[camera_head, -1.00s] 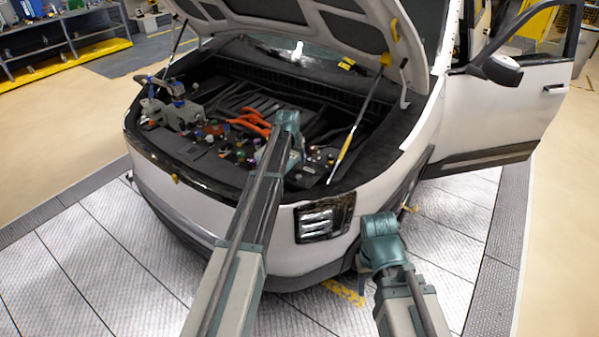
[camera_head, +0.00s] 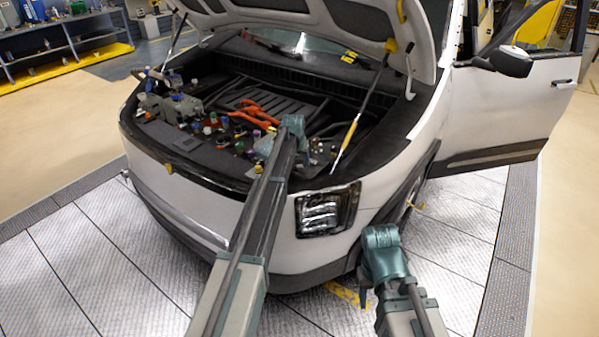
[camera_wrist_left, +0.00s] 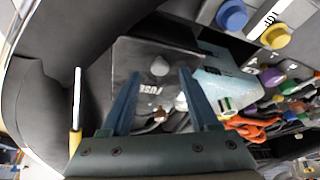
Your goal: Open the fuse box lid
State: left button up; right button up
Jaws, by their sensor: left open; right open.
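The fuse box (camera_wrist_left: 150,55) shows in the left wrist view as a dark grey box with white FUSE lettering and a light grey knob (camera_wrist_left: 160,66) on its top face. Its lid looks shut. My left gripper (camera_wrist_left: 158,72) is open and empty, its two fingers apart over the box face with the knob between their tips as seen from the wrist. Contact cannot be told. In the head view my left arm reaches over the car's front and hides the fuse box area. My right gripper (camera_head: 363,292) is open, low beside the headlight, and mostly hidden.
A pale blue translucent tank (camera_wrist_left: 225,80) stands right beside the box. Orange cables (camera_head: 255,114) and several coloured caps fill the bay. A yellow-gripped strut (camera_head: 347,137) holds up the hood (camera_head: 275,12). The headlight (camera_head: 327,212) lies between my arms.

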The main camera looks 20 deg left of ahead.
pick_arm(q)
jog(key=shift+b+x, duration=0.4)
jog(key=shift+x, duration=0.45)
grip_shut()
dwell(0.8)
